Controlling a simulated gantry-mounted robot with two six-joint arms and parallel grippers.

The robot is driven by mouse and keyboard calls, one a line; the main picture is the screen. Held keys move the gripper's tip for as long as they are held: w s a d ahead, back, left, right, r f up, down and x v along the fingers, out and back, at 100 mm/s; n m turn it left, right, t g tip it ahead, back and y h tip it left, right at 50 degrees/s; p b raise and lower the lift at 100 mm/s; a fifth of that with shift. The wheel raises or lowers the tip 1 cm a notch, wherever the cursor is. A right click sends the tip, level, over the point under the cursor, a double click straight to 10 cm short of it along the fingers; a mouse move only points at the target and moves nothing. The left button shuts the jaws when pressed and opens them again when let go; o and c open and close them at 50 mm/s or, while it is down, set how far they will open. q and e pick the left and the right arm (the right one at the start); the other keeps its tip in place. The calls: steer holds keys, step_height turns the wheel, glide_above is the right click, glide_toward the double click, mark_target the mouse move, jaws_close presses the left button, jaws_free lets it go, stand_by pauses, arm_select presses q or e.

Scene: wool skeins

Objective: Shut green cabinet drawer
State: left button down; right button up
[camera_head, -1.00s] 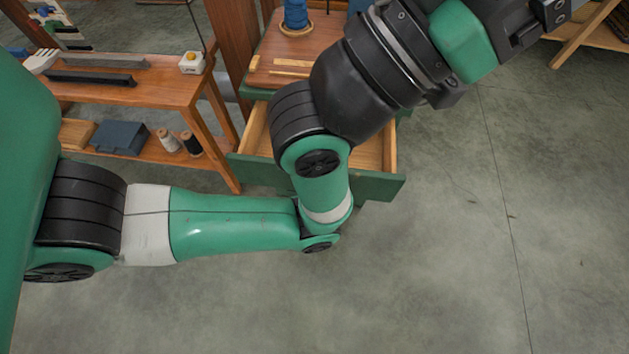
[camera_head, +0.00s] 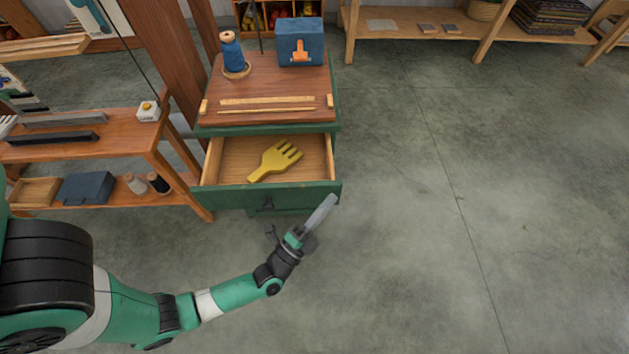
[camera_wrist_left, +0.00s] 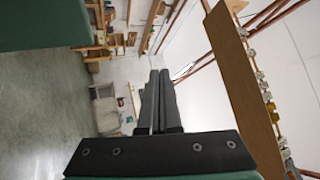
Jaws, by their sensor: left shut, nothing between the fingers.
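The green cabinet (camera_head: 265,128) has a wooden top and stands at the upper middle of the head view. Its drawer (camera_head: 230,197) is pulled out, with the green front toward me and a dark handle (camera_head: 268,204). A yellow fork-shaped comb (camera_head: 275,160) lies inside. My left gripper (camera_head: 331,200) is near the right end of the drawer front, in front of it; I cannot tell whether it touches. Its fingers (camera_wrist_left: 160,76) are together and empty in the left wrist view. My right gripper is not in view.
A blue thread spool (camera_head: 232,55) and a blue box (camera_head: 299,42) stand on the cabinet top. A wooden shelf table (camera_head: 80,140) with tools and cones is close on the left. The floor to the right is clear up to a low shelf (camera_head: 415,36).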

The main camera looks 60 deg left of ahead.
arm_select(q)
steer(key=s+f+m+g+h+p, duration=0.1)
steer(key=s+f+g+p, duration=0.1)
steer(key=s+f, duration=0.35)
steer(key=s+f+m+g+h+p, duration=0.1)
steer(key=s+f+g, duration=0.15)
steer(key=s, duration=0.65)
steer(key=b, duration=0.3)
glide_toward(313, 191)
steer(key=w, duration=0.5)
steer(key=shift+a+n+y, duration=0.3)
steer(key=shift+a, duration=0.1)
steer(key=shift+w+a+f, duration=0.1)
steer(key=shift+w+a, duration=0.15)
steer(key=shift+a, duration=0.35)
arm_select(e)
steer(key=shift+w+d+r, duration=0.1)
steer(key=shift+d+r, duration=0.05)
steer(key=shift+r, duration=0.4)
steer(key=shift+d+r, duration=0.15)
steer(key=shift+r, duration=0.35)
